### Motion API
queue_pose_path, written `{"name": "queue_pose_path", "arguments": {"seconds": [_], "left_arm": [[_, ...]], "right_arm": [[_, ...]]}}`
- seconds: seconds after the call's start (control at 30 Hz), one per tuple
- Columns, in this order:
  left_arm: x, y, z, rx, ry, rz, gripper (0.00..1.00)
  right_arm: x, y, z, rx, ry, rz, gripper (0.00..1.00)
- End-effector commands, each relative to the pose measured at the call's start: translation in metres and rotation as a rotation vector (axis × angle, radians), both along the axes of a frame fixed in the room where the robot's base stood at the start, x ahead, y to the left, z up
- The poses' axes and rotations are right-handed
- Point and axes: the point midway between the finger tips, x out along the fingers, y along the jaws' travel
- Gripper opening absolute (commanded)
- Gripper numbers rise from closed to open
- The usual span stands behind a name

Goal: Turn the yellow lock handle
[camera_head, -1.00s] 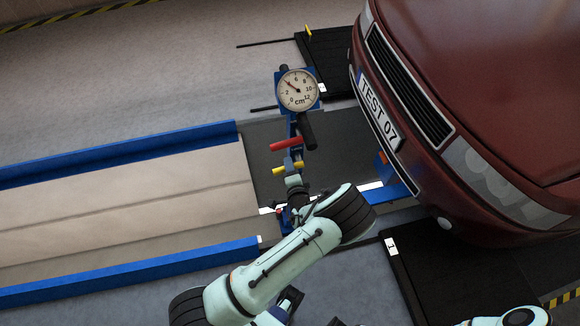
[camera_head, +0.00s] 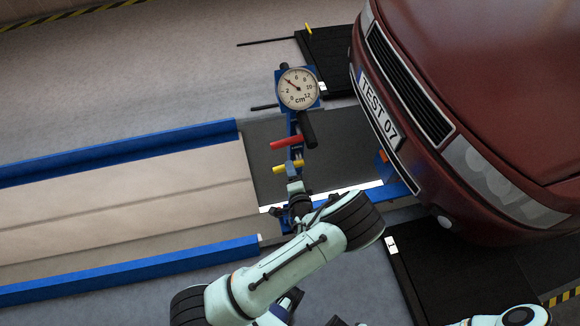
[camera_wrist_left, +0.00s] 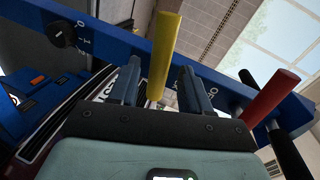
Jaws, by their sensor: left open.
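The yellow lock handle (camera_head: 288,167) sticks out sideways from the blue jack post (camera_head: 293,126), below the red handle (camera_head: 287,142). In the left wrist view the yellow handle (camera_wrist_left: 163,50) is a straight bar standing tilted in the gap between my two fingers. My left gripper (camera_wrist_left: 161,88) is open, with a finger on each side of the bar in the picture; no contact shows. In the head view my left gripper (camera_head: 294,186) is just below the yellow handle, partly hidden by my wrist. The right gripper is out of view.
The red handle (camera_wrist_left: 272,97) and a black handle (camera_wrist_left: 290,155) stand to the right in the wrist view. A round dial (camera_head: 298,89) tops the jack. The dark red car (camera_head: 470,90) is close on the right. Blue rails (camera_head: 120,153) run left.

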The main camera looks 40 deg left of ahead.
Motion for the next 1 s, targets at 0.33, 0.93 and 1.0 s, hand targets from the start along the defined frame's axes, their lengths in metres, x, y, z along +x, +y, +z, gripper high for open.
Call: {"name": "queue_pose_path", "arguments": {"seconds": [0.33,0.93,1.0], "left_arm": [[-0.05,-0.055,0.017,0.001,0.004,-0.003,0.48],[-0.067,-0.072,0.022,0.002,0.002,0.0,0.48],[-0.066,-0.071,0.022,0.002,0.002,0.0,0.48]], "right_arm": [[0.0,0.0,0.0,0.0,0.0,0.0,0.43],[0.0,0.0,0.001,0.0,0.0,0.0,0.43],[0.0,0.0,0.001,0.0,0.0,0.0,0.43]]}}
